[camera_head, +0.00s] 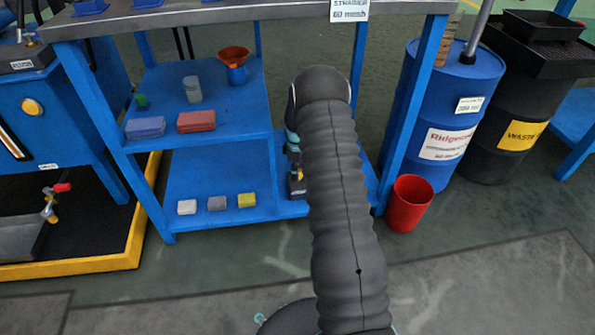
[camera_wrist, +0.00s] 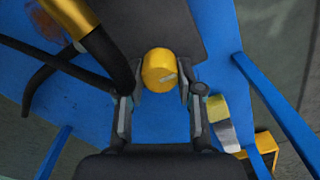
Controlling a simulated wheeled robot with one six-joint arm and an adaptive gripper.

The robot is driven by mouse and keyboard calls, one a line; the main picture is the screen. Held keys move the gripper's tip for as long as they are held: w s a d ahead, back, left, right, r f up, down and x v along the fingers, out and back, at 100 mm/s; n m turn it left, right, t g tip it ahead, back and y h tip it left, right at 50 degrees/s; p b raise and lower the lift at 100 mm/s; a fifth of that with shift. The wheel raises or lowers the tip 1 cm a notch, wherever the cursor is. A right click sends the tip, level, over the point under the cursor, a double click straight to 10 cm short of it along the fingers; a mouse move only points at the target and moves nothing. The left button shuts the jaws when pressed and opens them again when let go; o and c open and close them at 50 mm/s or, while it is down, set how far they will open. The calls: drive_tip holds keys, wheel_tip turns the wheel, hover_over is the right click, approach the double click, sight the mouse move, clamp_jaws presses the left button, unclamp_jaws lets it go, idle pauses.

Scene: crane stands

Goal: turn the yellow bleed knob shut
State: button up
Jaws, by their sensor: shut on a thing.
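The yellow bleed knob (camera_wrist: 159,70) shows in the wrist view as a round yellow cap with a small pale mark on its face. My gripper (camera_wrist: 160,92) has one finger on each side of it and is shut on it. The knob's stem and mount are hidden.
In the wrist view a black hose with a yellow sleeve (camera_wrist: 70,14) runs close by my left finger. In the head view a blue shelf stand (camera_head: 225,100), a red bin (camera_head: 408,203), a blue drum (camera_head: 440,120) and a black waste drum (camera_head: 510,120) stand around my arm.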

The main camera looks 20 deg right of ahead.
drive_tip(key=shift+n, duration=0.3)
drive_tip(key=o, duration=1.1)
drive_tip(key=shift+o, duration=0.2)
drive_tip(key=shift+r, duration=0.1)
wheel_tip(320, 180, up, 12)
